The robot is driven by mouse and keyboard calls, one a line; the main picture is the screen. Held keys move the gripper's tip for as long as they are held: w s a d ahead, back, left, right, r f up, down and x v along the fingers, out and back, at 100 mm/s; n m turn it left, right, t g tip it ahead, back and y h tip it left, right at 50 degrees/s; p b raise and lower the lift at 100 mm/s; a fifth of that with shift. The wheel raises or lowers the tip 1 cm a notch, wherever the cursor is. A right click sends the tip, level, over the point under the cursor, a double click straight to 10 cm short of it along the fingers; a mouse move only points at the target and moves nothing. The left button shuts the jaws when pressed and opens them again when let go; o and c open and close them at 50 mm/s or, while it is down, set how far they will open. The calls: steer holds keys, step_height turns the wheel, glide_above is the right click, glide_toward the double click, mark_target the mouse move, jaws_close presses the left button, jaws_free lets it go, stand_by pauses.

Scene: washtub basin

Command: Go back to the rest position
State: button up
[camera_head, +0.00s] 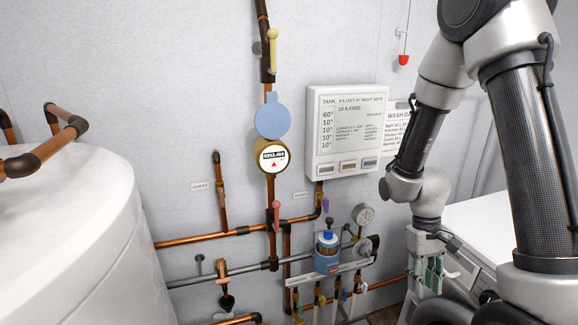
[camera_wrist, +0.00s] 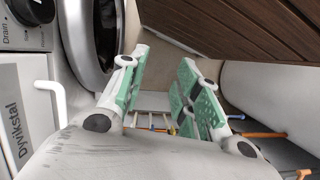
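My gripper (camera_head: 427,272) hangs fingers-down at the lower right in the head view, below my bent arm and in front of a white appliance. In the wrist view its two green-padded fingers (camera_wrist: 168,98) stand apart with a clear gap. Nothing shows between the pads; the pipes and floor beyond are seen through the gap. The fingertips touch nothing that I can make out.
A white tank (camera_head: 70,230) fills the left. Copper pipes (camera_head: 205,237), a brass meter (camera_head: 272,158), a control box (camera_head: 345,130) and a gauge (camera_head: 363,214) are on the wall. A washing machine (camera_wrist: 35,110) is close on the left in the wrist view, brown boards (camera_wrist: 230,25) above.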

steer(key=s+d+r+t, duration=0.1)
steer(key=s+r+t, duration=0.3)
steer(key=r, duration=1)
steer(key=s+d+r+m+t, duration=0.1)
steer(key=s+r+t, duration=0.3)
steer(key=r, duration=1)
steer(key=shift+s+d+r+m+y, duration=0.15)
steer(key=shift+s+d+m+y, duration=0.15)
steer(key=shift+s+d, duration=0.45)
